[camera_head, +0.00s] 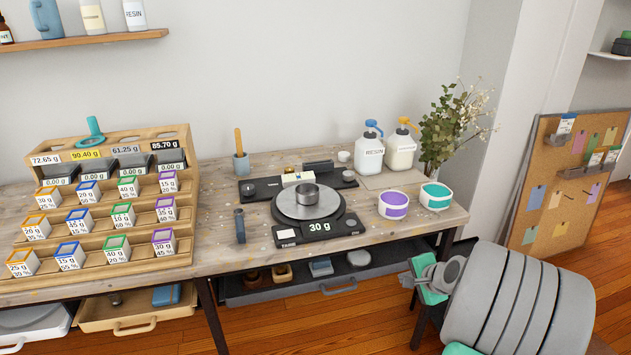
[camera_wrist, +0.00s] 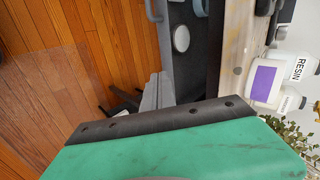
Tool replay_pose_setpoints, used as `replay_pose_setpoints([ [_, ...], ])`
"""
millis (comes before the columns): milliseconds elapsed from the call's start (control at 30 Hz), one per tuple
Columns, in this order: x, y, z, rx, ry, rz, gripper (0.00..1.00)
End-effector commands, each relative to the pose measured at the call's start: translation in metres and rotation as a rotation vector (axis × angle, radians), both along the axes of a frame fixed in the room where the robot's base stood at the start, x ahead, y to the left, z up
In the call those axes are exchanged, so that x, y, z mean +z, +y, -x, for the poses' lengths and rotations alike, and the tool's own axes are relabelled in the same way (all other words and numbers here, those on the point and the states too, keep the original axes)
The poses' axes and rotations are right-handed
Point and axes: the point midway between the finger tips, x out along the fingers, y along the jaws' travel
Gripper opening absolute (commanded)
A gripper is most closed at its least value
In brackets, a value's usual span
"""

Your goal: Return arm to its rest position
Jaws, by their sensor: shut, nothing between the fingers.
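My gripper (camera_head: 407,280) is at the lower right of the head view, off the front right corner of the workbench (camera_head: 225,250). My thick grey arm lies behind it on the right. Its fingers are shut and hold nothing. In the wrist view the gripper's fingers (camera_wrist: 156,92) show as grey bars beyond the teal and black housing. They are over the wooden floor, beside the bench's lower drawer, and appear apart from it.
A purple-banded tub (camera_head: 393,205) and a teal-banded tub (camera_head: 436,196) stand near the bench's right end. Resin jugs (camera_head: 370,152) stand behind.

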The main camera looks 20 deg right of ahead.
Motion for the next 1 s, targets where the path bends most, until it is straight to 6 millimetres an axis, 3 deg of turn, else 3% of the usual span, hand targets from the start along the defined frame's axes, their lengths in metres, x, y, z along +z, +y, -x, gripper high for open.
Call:
replay_pose_setpoints([
  [33, 0.037, 0.024, -0.007, 0.083, 0.027, 0.05, 0.0],
  [133, 0.095, 0.089, -0.01, 0.32, 0.124, 0.193, 0.0],
  [233, 0.154, 0.157, 0.007, 0.587, 0.223, 0.353, 0.0],
  [400, 0.246, 0.25, 0.067, 1.023, 0.344, 0.603, 0.0],
  [500, 0.279, 0.279, 0.104, 1.214, 0.385, 0.703, 0.0],
  [600, 0.29, 0.291, 0.127, 1.323, 0.407, 0.753, 0.0],
  [667, 0.29, 0.294, 0.132, 1.348, 0.411, 0.764, 0.0],
  [1000, 0.285, 0.293, 0.132, 1.351, 0.413, 0.764, 0.0],
])
